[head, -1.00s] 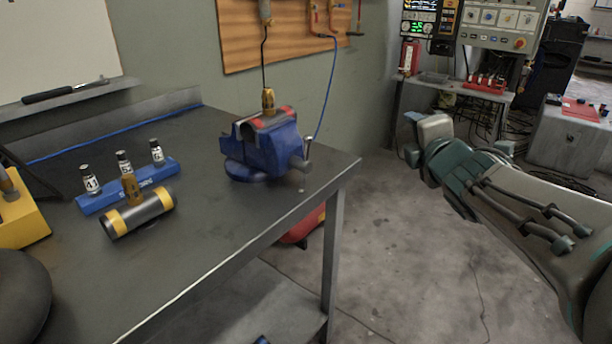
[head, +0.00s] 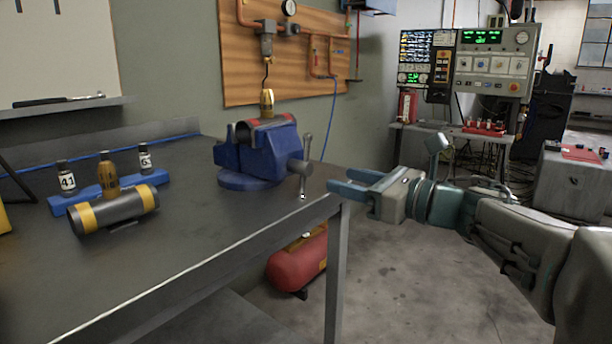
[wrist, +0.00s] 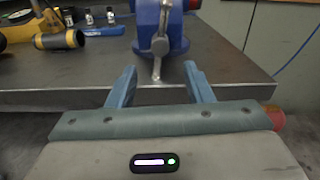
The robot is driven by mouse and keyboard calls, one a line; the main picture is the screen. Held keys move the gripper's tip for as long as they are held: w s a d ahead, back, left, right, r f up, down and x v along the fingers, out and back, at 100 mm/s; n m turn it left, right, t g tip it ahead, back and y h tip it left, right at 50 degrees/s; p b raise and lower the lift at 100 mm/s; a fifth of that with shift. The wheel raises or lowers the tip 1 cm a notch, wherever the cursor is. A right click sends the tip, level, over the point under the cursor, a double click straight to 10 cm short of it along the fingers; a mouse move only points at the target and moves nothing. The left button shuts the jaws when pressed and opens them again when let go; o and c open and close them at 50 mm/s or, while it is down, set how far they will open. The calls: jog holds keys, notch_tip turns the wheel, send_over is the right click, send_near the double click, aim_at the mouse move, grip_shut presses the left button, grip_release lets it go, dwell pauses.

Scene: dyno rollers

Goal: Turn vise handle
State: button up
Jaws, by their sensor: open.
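A blue vise (head: 258,156) stands on the corner of the dark metal workbench (head: 190,240). Its grey bar handle (head: 304,168) hangs nearly upright at the vise's right end. A brass-topped dark cylinder is held in the vise's jaws. My gripper (head: 338,181) is open and empty, just right of the handle and apart from it, with its blue fingers pointing left towards the vise. In the wrist view the handle (wrist: 157,70) appears ahead, roughly between the two open fingers (wrist: 158,78) and beyond their tips.
A blue rack (head: 165,178) with small numbered bottles and a black-and-yellow cylinder (head: 118,210) lie on the bench's left. A red tank (head: 297,265) stands under the bench edge. A wooden pipe board (head: 300,60) hangs behind.

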aim_at(310, 171)
jog(key=b+x, duration=0.1)
jog(key=x, duration=0.9)
jog(key=shift+w+a, duration=0.1)
jog(key=shift+w, duration=0.05)
jog(key=c, duration=1)
